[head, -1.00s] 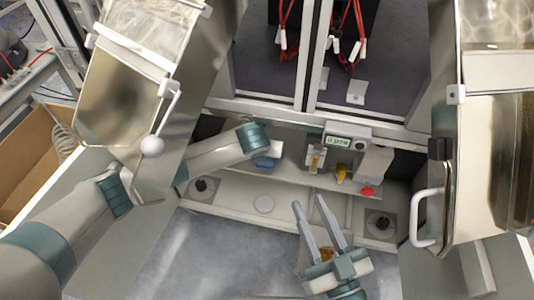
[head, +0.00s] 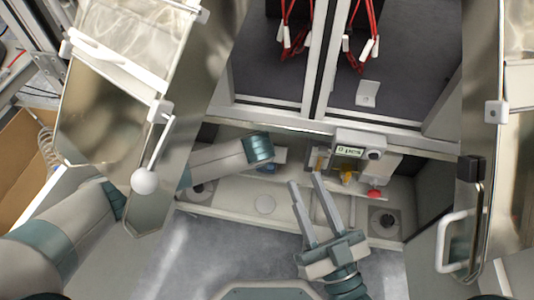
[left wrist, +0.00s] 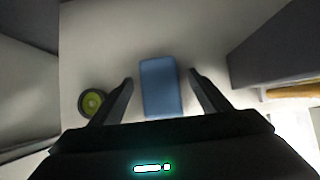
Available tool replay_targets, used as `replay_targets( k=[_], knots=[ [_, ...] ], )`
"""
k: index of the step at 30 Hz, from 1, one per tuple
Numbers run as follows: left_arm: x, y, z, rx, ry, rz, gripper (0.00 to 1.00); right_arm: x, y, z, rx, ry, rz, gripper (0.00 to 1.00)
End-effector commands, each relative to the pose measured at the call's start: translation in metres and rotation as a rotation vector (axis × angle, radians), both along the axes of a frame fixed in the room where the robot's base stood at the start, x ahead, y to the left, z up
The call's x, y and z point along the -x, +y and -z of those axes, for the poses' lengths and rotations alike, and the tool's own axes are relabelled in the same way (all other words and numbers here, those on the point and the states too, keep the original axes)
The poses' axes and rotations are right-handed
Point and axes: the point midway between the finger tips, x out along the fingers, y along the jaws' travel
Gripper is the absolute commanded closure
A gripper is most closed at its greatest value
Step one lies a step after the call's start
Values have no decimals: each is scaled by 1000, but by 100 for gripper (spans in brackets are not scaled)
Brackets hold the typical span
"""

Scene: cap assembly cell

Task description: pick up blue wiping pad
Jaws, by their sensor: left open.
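The blue wiping pad (left wrist: 160,88) lies flat on a pale surface in the left wrist view. My left gripper (left wrist: 161,78) is open, with one finger on each side of the pad and a gap visible on both sides. I cannot tell its height above the surface. My right gripper (head: 305,180) is open and empty, its fingers pointing towards the back shelf.
A round green-yellow part (left wrist: 91,102) sits left of the pad. A display box (head: 358,146), a red button (head: 375,193) and a black knob (head: 385,220) stand to the right. Open metal-framed doors flank both sides (head: 143,180). The grey floor in front looks clear.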

Motion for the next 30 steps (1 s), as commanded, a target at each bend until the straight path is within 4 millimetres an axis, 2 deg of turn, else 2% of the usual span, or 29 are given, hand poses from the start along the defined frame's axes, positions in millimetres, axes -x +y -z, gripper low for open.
replay_targets(
  k=[8,9,12,15,25,30],
  knots=[
    [0,0,0,0,0,0,30,0,0,0,0,1,0,69],
    [0,0,0,0,0,0,32,0,0,0,0,1,0,69],
    [0,0,0,0,0,0,56,0,0,0,0,1,0,69],
    [0,0,0,0,0,0,76,0,0,0,0,1,0,69],
    [-1,1,-1,-1,0,-1,76,0,0,0,0,1,0,69],
    [-8,5,-5,0,0,-1,76,0,0,-1,-1,-3,0,69]
  ],
)
